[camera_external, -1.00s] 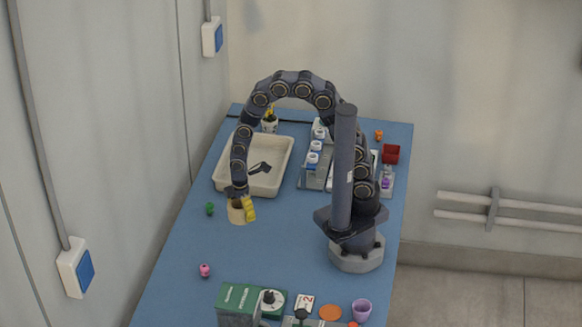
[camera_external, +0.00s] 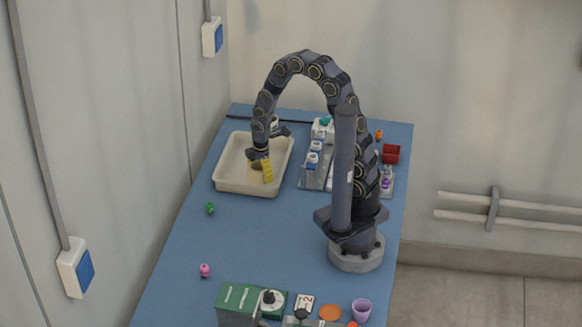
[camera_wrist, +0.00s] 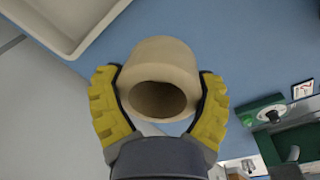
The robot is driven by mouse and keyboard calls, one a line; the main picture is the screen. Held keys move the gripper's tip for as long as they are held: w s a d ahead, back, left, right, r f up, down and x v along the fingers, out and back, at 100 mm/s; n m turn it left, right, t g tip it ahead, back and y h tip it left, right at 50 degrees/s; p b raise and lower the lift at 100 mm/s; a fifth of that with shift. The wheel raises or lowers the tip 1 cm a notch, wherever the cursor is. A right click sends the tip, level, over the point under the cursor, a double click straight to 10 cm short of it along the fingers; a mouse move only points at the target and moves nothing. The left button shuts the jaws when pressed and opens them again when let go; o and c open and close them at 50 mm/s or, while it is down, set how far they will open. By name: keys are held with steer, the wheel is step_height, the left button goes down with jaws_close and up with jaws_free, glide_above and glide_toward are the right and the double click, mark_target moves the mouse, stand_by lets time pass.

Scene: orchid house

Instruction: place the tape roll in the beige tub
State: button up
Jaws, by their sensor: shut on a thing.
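The tape roll (camera_wrist: 160,65) is a tan ring with a dark hole, held between the yellow fingers of my gripper (camera_wrist: 159,78). In the external view the roll (camera_external: 257,166) is partly hidden by my gripper (camera_external: 262,171) and is raised off the table. The beige tub (camera_external: 240,188) is a shallow rectangular tray at the far left of the table. There, the roll overlaps the tub's inside. In the wrist view the tub (camera_wrist: 70,18) is at the upper left, apart from the roll. How high the roll is cannot be told.
A rack of white bottles (camera_external: 314,170) stands right of the tub, with a red box (camera_external: 391,154) beyond. A green figure (camera_external: 210,208) and a pink figure (camera_external: 205,270) stand near the left edge. A green box (camera_external: 240,297) is at the front. The middle table is clear.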

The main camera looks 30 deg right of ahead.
steer(key=w+d, duration=0.5)
steer(key=d, duration=0.5)
steer(key=shift+r, duration=0.25)
steer(key=w+f, duration=0.1)
steer(key=w, duration=0.1)
steer(key=w+f, duration=0.1)
steer(key=w, duration=0.2)
steer(key=w+f, duration=0.2)
steer(key=w, duration=0.1)
steer(key=shift+w+a, duration=0.15)
steer(key=shift+w, duration=0.1)
steer(key=w+f, duration=0.4)
steer(key=shift+w+a+f, duration=0.15)
steer(key=shift+f, duration=0.15)
steer(key=shift+w+f, duration=0.5)
steer(key=shift+f, duration=1.65)
steer(key=shift+f, duration=0.1)
steer(key=o, duration=1.1)
steer(key=shift+c, duration=0.2)
